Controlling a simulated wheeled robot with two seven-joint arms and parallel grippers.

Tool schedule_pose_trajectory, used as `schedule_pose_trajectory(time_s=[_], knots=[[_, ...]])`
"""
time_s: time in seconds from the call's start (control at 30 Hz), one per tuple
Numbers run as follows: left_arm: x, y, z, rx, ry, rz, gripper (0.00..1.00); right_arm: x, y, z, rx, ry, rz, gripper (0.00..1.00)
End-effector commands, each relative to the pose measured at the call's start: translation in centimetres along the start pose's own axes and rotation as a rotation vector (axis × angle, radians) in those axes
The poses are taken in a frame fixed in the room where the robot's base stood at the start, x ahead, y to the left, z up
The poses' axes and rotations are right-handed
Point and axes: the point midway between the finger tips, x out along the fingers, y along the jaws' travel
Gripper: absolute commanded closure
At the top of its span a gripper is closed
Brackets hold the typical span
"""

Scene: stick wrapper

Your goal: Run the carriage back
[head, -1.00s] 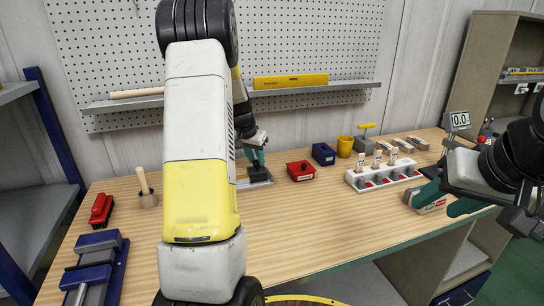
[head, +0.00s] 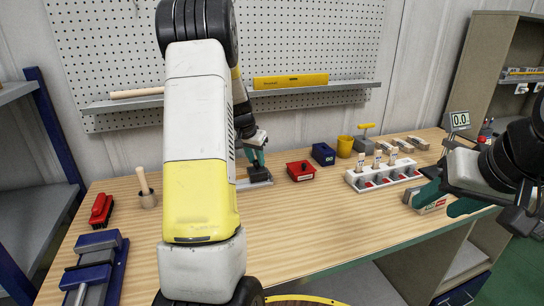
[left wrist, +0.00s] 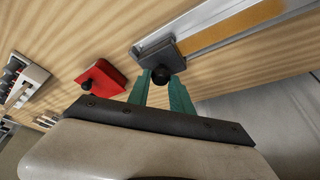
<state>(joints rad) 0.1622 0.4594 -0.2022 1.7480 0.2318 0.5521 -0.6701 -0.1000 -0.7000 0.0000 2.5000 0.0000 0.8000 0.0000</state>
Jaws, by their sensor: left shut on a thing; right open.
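The carriage is a dark grey block (left wrist: 162,50) with a round black knob, sitting on a metal rail (left wrist: 232,27) with a tan strip along it. In the left wrist view it is at the near end of the rail. My left gripper (left wrist: 162,84) has its two teal fingers on either side of the knob and is shut on it. In the head view the left gripper (head: 257,158) reaches down to the carriage, and my arm hides part of the rail (head: 258,183). My right gripper (head: 448,196) is open at the right, above the bench's right part.
A red box with a black knob (head: 301,171) stands just right of the rail, then a blue box (head: 323,154) and yellow cup (head: 345,147). A white rack (head: 384,182) holds several items. A blue vise (head: 95,268) is front left. The bench's middle front is clear.

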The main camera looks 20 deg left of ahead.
Motion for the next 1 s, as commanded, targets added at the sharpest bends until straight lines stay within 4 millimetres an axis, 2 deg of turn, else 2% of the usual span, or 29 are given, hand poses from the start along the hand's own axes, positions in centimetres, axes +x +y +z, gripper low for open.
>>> schedule_pose_trajectory(time_s=[0.17,0.27,0.7,1.0], knots=[[-0.4,-1.0,0.9,-0.003,0.0,-0.001,1.0,0.0,0.0,0.0,0.0,0.0,0.0,0.52],[-0.9,-2.4,2.1,-0.007,0.0,-0.002,1.0,0.0,0.0,0.0,0.0,0.0,0.0,0.52],[-4.4,-11.4,10.5,-0.008,0.001,-0.004,1.0,0.0,0.0,0.0,0.0,0.0,0.0,0.52],[-6.0,-15.7,14.5,-0.003,0.0,-0.002,1.0,0.0,0.0,0.0,0.0,0.0,0.0,0.52]])
